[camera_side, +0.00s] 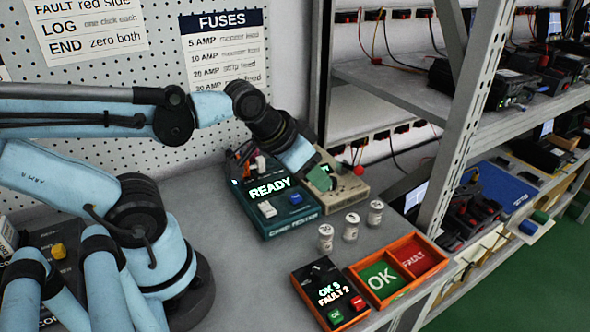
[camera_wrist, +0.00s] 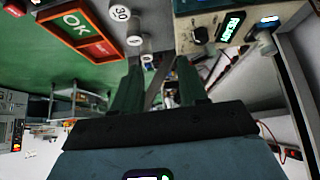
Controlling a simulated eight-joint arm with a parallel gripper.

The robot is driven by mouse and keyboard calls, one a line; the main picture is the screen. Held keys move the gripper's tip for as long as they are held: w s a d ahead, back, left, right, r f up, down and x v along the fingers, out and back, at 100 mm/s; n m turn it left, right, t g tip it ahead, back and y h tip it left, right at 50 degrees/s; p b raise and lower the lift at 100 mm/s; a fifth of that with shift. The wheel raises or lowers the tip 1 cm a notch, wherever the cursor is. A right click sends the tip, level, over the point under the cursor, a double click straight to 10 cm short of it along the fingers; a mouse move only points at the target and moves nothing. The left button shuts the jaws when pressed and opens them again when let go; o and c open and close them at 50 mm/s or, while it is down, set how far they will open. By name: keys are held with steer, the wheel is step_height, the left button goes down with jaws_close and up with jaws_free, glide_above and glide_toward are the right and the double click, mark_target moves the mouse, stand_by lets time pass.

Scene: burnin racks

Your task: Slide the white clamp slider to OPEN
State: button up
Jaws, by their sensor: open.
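The teal cord tester (camera_side: 259,188) stands on the bench with its screen lit READY. A white block (camera_side: 267,209) sits on its lower left face, beside a blue button (camera_side: 296,198). A smaller white piece (camera_side: 261,163) stands near its top edge. I cannot tell which white piece is the clamp slider, and no OPEN mark is readable. My gripper (camera_side: 320,178) is above the tester's right side and the beige box, apart from both white pieces.
A beige box (camera_side: 345,187) with a red knob adjoins the tester. Several white fuse pots (camera_side: 351,226) stand in front. Orange OK and FAULT bins (camera_side: 400,269) and a small black counter box (camera_side: 329,295) lie near the front edge. A metal shelf post (camera_side: 463,120) rises at right.

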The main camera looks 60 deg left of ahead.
steer(key=shift+o, duration=0.4)
steer(key=shift+a, duration=0.1)
step_height(320, 180, up, 2)
steer(key=r+g, duration=0.1)
steer(key=g, duration=0.6)
glide_above(260, 158)
steer(key=shift+f, duration=6.25)
steer(key=shift+c, duration=0.2)
jaws_close()
